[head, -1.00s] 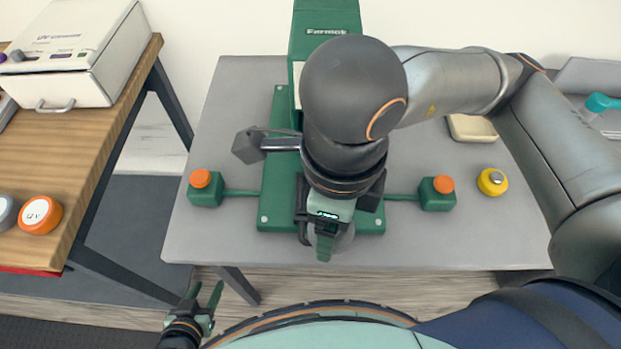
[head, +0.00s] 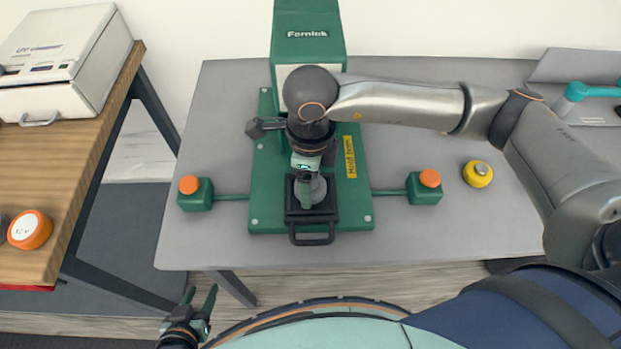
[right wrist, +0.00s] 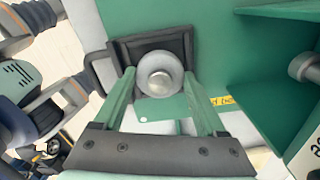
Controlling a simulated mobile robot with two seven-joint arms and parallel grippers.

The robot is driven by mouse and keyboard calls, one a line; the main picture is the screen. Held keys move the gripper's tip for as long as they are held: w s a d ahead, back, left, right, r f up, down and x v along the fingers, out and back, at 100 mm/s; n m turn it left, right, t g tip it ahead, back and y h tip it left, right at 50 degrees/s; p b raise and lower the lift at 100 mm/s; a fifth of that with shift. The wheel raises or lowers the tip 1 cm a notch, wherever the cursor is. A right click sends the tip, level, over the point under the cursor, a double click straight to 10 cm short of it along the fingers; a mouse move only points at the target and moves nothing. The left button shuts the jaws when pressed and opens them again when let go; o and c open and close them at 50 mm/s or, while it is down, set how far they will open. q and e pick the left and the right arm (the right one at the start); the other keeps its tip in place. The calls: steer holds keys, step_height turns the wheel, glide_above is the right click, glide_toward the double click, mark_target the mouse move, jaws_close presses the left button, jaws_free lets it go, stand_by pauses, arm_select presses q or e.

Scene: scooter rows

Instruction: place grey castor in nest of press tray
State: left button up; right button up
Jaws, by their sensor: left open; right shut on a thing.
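The grey castor (head: 318,192) is round and grey; the right wrist view shows its disc-like top (right wrist: 160,75) between my fingertips. My right gripper (head: 307,190) is shut on it, over the black press tray (head: 312,226). The tray is square with a front handle, at the front of the green press. In the right wrist view its dark rim (right wrist: 150,42) shows behind the castor. The nest is hidden under the castor, and I cannot tell whether the castor touches it. My left gripper (head: 202,300) is open and empty, low in front of the table.
The green press column (head: 308,30) stands behind my right arm, with a dark lever knob (head: 254,129) at its left. Green boxes with orange buttons stand left (head: 195,193) and right (head: 425,188). A yellow round part (head: 477,174) lies farther right. A wooden bench (head: 60,180) is at left.

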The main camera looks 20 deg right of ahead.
steer(key=shift+f, duration=0.35)
steer(key=shift+f, duration=0.2)
steer(key=o, duration=1.2)
steer(key=shift+r, duration=0.1)
step_height(320, 180, up, 12)
steer(key=shift+r, duration=0.15)
